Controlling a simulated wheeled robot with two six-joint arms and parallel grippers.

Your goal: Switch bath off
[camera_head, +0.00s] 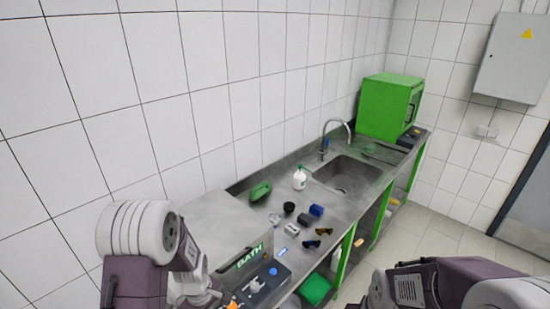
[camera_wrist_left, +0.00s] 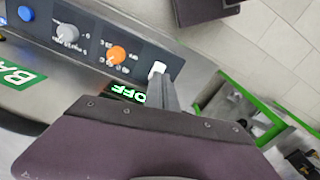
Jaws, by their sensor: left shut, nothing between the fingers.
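The bath (camera_head: 215,232) is a steel box on the bench with a green BATH label and a dark control panel (camera_head: 262,283) at its front. In the left wrist view the panel (camera_wrist_left: 95,40) shows a blue button (camera_wrist_left: 26,13), a grey knob (camera_wrist_left: 67,33), an orange knob (camera_wrist_left: 116,54) and a small white switch (camera_wrist_left: 157,69). A lit OFF label (camera_wrist_left: 128,92) is beside the switch. My left gripper (camera_wrist_left: 163,86) is shut and empty, its tip at the white switch; I cannot tell whether they touch. My right gripper is out of view.
Small blue and black items (camera_head: 316,211), a white bottle (camera_head: 299,179) and a green object (camera_head: 260,191) stand on the bench behind the bath. A sink (camera_head: 347,174) and a green cabinet (camera_head: 388,106) are farther back. A tiled wall borders the bench.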

